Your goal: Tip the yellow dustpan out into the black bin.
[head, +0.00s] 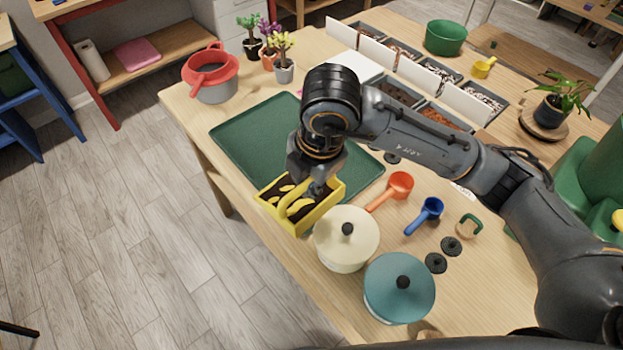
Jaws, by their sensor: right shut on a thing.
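The yellow dustpan (325,212) is at the front edge of the green tray, near the table's edge. It is a boxy pan with dark soil-like stuff inside and a curved yellow handle. My right gripper (308,188) points down over it and is shut on the dustpan; the exact contact is partly hidden by the fingers. The pan looks about level, and I cannot tell whether it touches the tray. I see no black bin that I can make out in this view. My left gripper is not in view.
The green tray (245,138) lies on the wooden table. A cream lidded pot (335,250) stands close right of the dustpan, with a teal lidded pot (385,285) nearer. An orange scoop (398,184) and blue scoop (430,209) lie beyond. Open floor (140,220) lies left.

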